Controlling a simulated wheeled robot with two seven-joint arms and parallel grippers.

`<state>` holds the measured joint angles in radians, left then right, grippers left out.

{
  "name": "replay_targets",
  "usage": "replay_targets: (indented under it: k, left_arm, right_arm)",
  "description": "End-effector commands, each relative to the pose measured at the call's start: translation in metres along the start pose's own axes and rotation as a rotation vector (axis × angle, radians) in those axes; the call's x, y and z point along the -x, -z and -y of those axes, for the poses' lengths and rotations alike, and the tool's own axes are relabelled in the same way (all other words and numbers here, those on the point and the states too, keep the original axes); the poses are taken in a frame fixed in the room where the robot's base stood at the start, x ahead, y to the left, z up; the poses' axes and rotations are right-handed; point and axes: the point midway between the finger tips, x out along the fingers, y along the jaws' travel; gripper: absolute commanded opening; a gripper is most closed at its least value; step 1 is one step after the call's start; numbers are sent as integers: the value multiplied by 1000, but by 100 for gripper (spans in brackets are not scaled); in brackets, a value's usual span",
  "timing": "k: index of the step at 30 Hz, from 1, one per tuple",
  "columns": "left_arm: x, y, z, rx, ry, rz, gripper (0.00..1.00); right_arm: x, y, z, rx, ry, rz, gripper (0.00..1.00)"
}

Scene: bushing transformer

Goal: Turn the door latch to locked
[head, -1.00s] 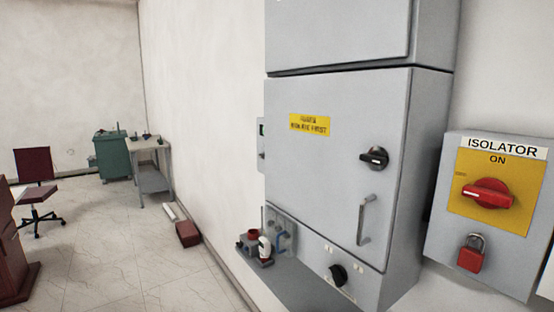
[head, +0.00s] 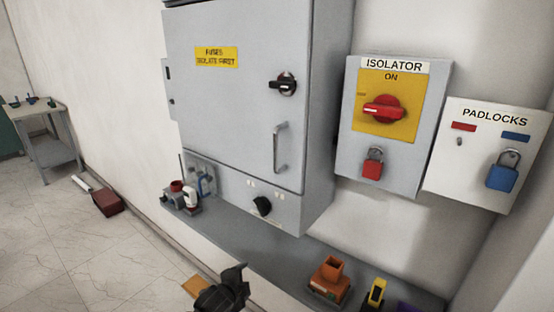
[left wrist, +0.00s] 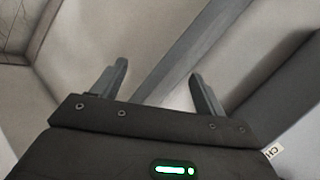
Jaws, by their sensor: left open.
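The grey cabinet door (head: 235,120) carries a yellow fuses label and appears shut. Its black door latch (head: 283,83) is a rotary knob near the door's right edge, with its pale-marked handle lying roughly level. A grey bar handle (head: 280,148) is below it. My left gripper (head: 236,277) is low in the head view, well below the latch and apart from it. In the left wrist view my left gripper (left wrist: 160,85) has its two fingers spread with nothing between them. My right gripper is not in view.
Right of the cabinet are an isolator box (head: 352,140) with a red switch at ON and red padlock, and a padlocks board (head: 465,175) with a blue padlock. A grey shelf (head: 275,255) below holds several small items. Open floor (head: 60,240) lies left.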

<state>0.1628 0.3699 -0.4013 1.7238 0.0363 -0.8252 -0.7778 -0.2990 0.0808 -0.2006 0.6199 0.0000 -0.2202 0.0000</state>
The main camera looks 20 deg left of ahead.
Motion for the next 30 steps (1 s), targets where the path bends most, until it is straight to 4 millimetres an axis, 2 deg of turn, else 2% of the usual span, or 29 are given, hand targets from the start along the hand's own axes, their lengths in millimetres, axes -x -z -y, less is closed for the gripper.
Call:
replay_targets:
  k: [1,3,6,8,10,15,20,24,27,30]
  left_arm:
    - [19,23,43,-91,72,-39,73]
    - [49,49,88,-208,150,-74,73]
    - [95,80,135,-359,252,-110,73]
    - [124,95,156,-444,312,-125,73]
    - [159,114,190,-583,409,-133,73]
    - [204,142,259,-917,625,-86,73]
    - [256,165,313,-1219,829,16,73]
    - [308,182,352,-1487,1005,162,73]
    - [334,188,367,-1620,1084,258,73]
    - [349,192,374,-1693,1127,316,73]
  right_arm:
    - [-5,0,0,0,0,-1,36]
    - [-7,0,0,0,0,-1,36]
    - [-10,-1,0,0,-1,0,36]
    - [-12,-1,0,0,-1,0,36]
    - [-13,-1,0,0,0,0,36]
    - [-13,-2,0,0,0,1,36]
    - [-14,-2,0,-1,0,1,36]
    - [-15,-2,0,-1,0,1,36]
    - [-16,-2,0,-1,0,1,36]
    - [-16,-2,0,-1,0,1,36]
